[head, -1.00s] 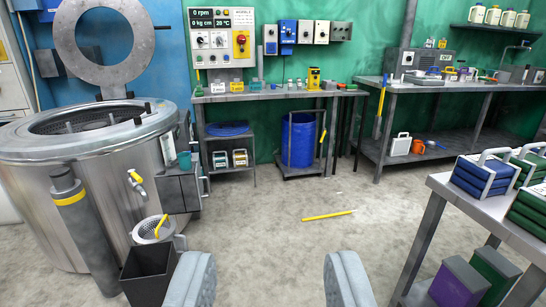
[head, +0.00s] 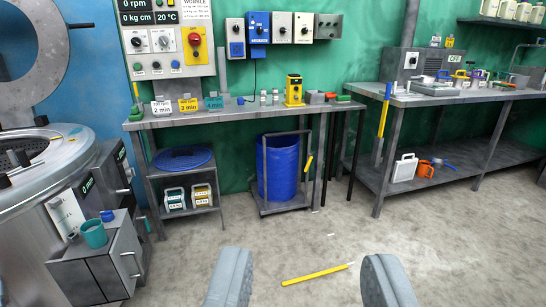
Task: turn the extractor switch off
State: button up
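A grey machine (head: 410,62) on the right bench carries a sign reading OFF. My gripper (head: 306,256) is open and empty, its two grey fingers wide apart low in view, well short of the wall and benches.
The control panel (head: 165,72) has knobs and a red-on-yellow switch. A long bench (head: 225,112) stands below the boxes, with a blue drum (head: 280,170) underneath. A yellow rod (head: 315,274) lies on the open floor. A steel drum machine (head: 40,215) stands left; another bench (head: 450,95) stands right.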

aim_at(196, 39)
jog(key=i, duration=1.8)
